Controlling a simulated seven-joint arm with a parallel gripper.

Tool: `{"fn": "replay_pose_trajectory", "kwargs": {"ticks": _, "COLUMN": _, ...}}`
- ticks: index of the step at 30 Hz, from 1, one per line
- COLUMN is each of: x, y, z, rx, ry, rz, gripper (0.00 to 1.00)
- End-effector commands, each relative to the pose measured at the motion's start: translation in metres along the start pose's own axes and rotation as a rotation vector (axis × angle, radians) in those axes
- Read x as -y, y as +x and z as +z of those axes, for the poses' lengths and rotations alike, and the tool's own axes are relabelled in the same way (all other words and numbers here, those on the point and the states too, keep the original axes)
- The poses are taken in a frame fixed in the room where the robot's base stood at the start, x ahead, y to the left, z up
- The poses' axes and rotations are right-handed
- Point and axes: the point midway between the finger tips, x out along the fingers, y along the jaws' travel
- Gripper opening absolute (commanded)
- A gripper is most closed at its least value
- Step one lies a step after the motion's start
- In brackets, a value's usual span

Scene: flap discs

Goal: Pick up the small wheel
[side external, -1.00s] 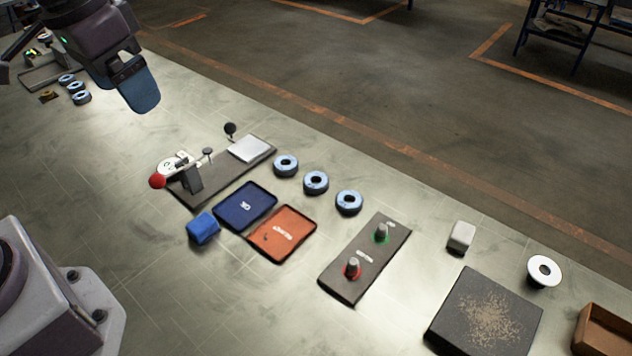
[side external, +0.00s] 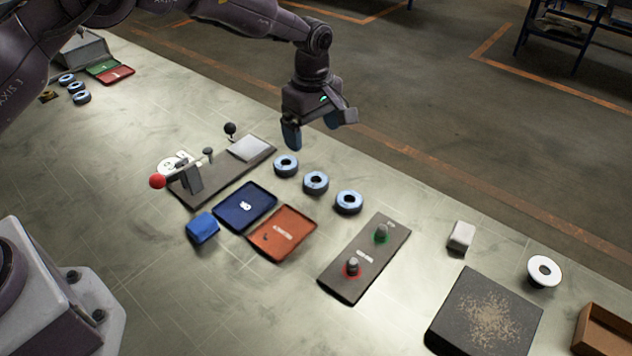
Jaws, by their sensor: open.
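Three blue-grey wheels with dark centres lie in a row on the table: the left one (side external: 286,166), the middle one (side external: 316,182) and the right one (side external: 349,202). They look close in size, and I cannot tell which is the small wheel. My gripper (side external: 313,130) is open and empty, with its blue fingertips apart. In the picture it is just above the left and middle wheels, touching none of them.
A fixture board (side external: 222,178) with a red knob, a blue tray (side external: 246,205), an orange tray (side external: 284,233) and a blue block (side external: 203,228) are left of the wheels. A two-post board (side external: 365,258), white block (side external: 461,237) and white disc (side external: 543,271) are to the right.

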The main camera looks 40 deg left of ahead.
Motion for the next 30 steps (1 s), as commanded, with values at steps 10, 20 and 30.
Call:
{"fn": "replay_pose_trajectory", "kwargs": {"ticks": 10, "x": 0.002, "y": 0.025, "z": 0.0, "rx": 0.002, "ry": -0.158, "rz": -0.011, "gripper": 0.89}}
{"fn": "replay_pose_trajectory", "kwargs": {"ticks": 20, "x": 0.001, "y": 0.075, "z": 0.0, "rx": 0.002, "ry": -0.156, "rz": -0.007, "gripper": 0.89}}
{"fn": "replay_pose_trajectory", "kwargs": {"ticks": 30, "x": -0.006, "y": 0.113, "z": 0.001, "rx": 0.002, "ry": -0.155, "rz": -0.009, "gripper": 0.89}}
